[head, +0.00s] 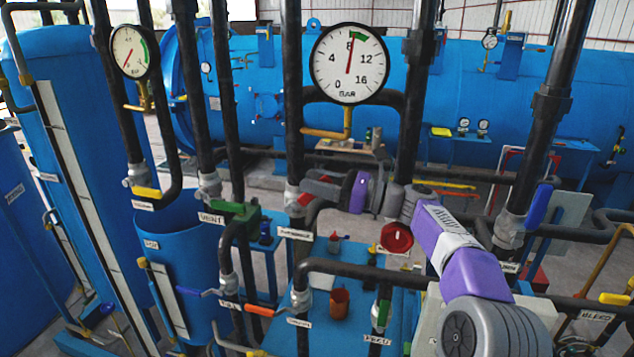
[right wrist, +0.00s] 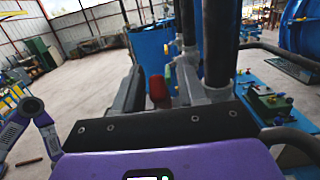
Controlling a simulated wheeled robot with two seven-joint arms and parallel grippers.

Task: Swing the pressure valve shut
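The pressure valve's red handle (head: 324,179) shows in part in the head view, beside the vertical black pipe above the label (head: 295,234). My right gripper (head: 312,190) is at this handle, reaching in from the right, and hides much of it and the valve body. In the right wrist view the red handle (right wrist: 157,90) stands between the two dark fingers of the right gripper (right wrist: 160,85). The fingers are apart, with a gap visible beside the handle; contact cannot be made out. My left gripper is not in view.
A large round gauge (head: 349,64) hangs above, its needle near 8. A red round knob (head: 396,238) sits below my right forearm. Vertical black pipes crowd both sides. A green valve (head: 236,211) is left of the gripper. A blue table (head: 350,258) carries an orange cup (head: 339,303).

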